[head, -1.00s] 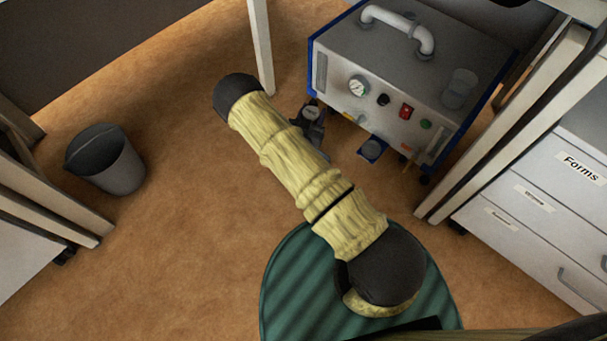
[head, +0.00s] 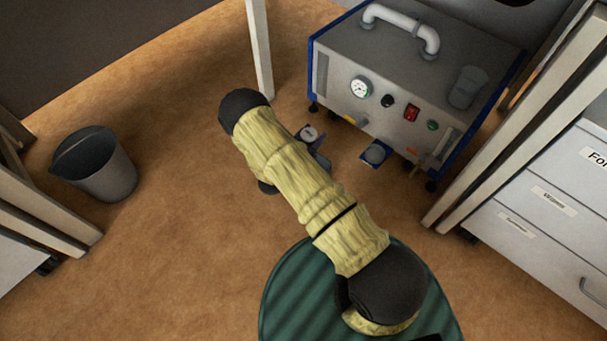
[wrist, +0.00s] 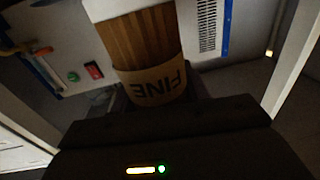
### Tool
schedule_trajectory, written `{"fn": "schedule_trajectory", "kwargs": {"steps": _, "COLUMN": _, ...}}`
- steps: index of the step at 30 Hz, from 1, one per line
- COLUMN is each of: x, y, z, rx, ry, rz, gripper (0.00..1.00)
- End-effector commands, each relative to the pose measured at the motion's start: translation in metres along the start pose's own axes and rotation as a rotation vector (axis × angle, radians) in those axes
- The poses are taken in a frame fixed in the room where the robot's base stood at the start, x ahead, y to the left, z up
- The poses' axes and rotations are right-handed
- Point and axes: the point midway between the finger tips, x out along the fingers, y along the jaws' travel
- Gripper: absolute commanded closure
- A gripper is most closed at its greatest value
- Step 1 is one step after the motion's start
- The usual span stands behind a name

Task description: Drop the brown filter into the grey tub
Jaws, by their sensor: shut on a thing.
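The brown filter (wrist: 150,45) fills the upper middle of the wrist view. It is a pleated brown cylinder with a pale end and a tan band marked "FINE". My gripper (wrist: 160,98) is shut on it at the banded end. In the head view my arm covers most of my gripper, and I cannot make out the filter there. The grey tub (head: 108,178) stands on the floor at the left of the head view, well left of my arm. Its dark open top faces up, and its inside looks dark.
A grey machine (head: 390,85) with blue edges, a gauge and a red switch stands at the upper right. White drawers (head: 540,215) are at the right. Table legs (head: 258,50) stand at the back and on both sides. The brown floor between tub and arm is clear.

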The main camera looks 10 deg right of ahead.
Motion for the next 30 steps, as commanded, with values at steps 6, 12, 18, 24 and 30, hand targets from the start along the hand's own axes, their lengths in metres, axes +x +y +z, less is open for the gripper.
{"fn": "schedule_trajectory", "kwargs": {"steps": 6, "x": 0.0, "y": 0.0, "z": 0.032, "rx": 0.001, "ry": 0.001, "rz": 0.0, "gripper": 0.8}}
{"fn": "schedule_trajectory", "kwargs": {"steps": 12, "x": 0.0, "y": 0.0, "z": 0.045, "rx": 0.001, "ry": 0.001, "rz": 0.0, "gripper": 0.8}}
{"fn": "schedule_trajectory", "kwargs": {"steps": 18, "x": 0.0, "y": 0.0, "z": 0.046, "rx": 0.001, "ry": 0.001, "rz": 0.0, "gripper": 0.8}}
{"fn": "schedule_trajectory", "kwargs": {"steps": 24, "x": 0.0, "y": 0.0, "z": 0.046, "rx": 0.001, "ry": 0.001, "rz": 0.0, "gripper": 0.44}}
{"fn": "schedule_trajectory", "kwargs": {"steps": 30, "x": 0.0, "y": 0.0, "z": 0.046, "rx": 0.001, "ry": 0.001, "rz": 0.0, "gripper": 0.29}}
